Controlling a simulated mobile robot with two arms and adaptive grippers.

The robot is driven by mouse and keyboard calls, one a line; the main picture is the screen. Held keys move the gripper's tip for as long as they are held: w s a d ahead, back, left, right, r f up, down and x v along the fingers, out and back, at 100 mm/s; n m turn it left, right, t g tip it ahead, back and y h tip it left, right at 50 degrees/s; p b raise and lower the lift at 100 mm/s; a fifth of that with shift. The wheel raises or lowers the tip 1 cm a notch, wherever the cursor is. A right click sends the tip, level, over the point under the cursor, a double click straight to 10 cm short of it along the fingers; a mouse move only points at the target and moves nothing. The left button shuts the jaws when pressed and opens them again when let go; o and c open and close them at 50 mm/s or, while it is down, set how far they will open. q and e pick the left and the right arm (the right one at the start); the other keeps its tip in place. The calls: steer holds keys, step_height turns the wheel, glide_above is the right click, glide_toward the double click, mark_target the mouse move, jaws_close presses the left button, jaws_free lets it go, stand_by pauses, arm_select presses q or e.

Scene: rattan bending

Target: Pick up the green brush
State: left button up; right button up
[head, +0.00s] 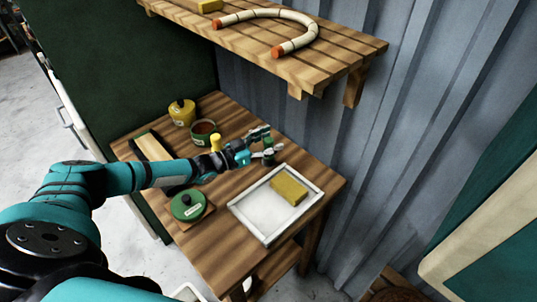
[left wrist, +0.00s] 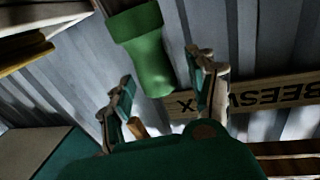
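The green brush (head: 268,143) stands on the wooden table near the wall, as far as I can tell; my gripper partly covers it in the head view. In the left wrist view its green body (left wrist: 150,60) shows large, beyond and between the two fingers, in a picture that looks upside down. My left gripper (head: 264,142) reaches in from the left, low over the table, with its fingers spread on either side of the brush. In the left wrist view the left gripper (left wrist: 165,95) is open, with gaps beside the brush. My right gripper is not in view.
A white tray (head: 247,205) with a yellow block (head: 289,190) lies close in front. A yellow pot (head: 182,113), an open green pot (head: 204,132) and a green lidded tin (head: 188,205) share the table (head: 205,245). A slatted shelf (head: 345,45) with bent rattan (head: 262,14) overhangs.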

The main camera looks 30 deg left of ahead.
arm_select(q)
jaws_close()
stand_by(0.6)
